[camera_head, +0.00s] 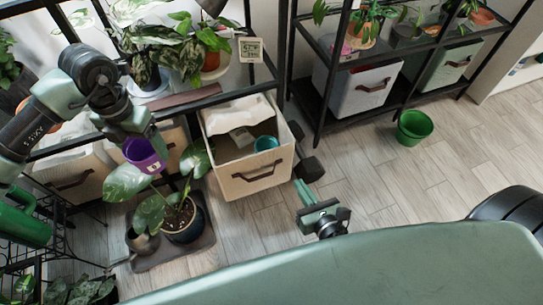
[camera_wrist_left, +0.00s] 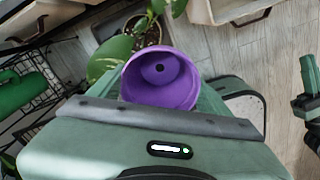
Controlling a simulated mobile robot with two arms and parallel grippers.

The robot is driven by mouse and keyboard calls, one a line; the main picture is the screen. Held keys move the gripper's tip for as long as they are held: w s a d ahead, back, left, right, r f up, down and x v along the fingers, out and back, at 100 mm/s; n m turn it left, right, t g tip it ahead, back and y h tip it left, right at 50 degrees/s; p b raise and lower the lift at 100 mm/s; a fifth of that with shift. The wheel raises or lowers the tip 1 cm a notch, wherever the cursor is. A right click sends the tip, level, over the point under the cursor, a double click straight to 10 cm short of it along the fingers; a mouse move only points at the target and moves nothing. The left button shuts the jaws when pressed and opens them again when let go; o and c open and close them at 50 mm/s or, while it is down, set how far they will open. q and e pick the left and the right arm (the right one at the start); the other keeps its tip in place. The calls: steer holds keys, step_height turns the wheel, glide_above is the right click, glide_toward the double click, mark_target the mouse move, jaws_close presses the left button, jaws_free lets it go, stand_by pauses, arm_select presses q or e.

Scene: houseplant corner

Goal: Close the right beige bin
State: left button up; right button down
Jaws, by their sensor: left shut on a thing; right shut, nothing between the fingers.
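The right beige bin (camera_head: 262,183) is pulled out from under the left shelf and stands open. It has a dark handle on its front, and a teal cup (camera_head: 266,143) and a pale packet (camera_head: 242,137) show inside. Its front edge also shows at the top of the left wrist view (camera_wrist_left: 235,10). My left gripper (camera_head: 142,140) is shut on a purple pot (camera_head: 146,156), held above the floor plant; the pot's open mouth shows in the left wrist view (camera_wrist_left: 160,85). My right gripper (camera_head: 322,218) is shut and empty, low to the right of the bin's front, apart from it.
Another beige bin (camera_head: 74,178) sits under the shelf at left. A potted plant (camera_head: 183,222) stands on a dark mat (camera_head: 150,263) left of the open bin. A green pot (camera_head: 413,128) stands on the floor at right. The wooden floor right of the bin is mostly clear.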

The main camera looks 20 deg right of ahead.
arm_select(q)
steer(key=shift+s+a+r, duration=0.1)
steer(key=shift+a+r, duration=0.05)
steer(key=shift+a, duration=0.1)
arm_select(e)
glide_toward(280, 149)
steer(key=shift+n, duration=0.4)
steer(key=x, duration=0.6)
steer(key=shift+w+f, duration=0.1)
steer(key=shift+w, duration=0.25)
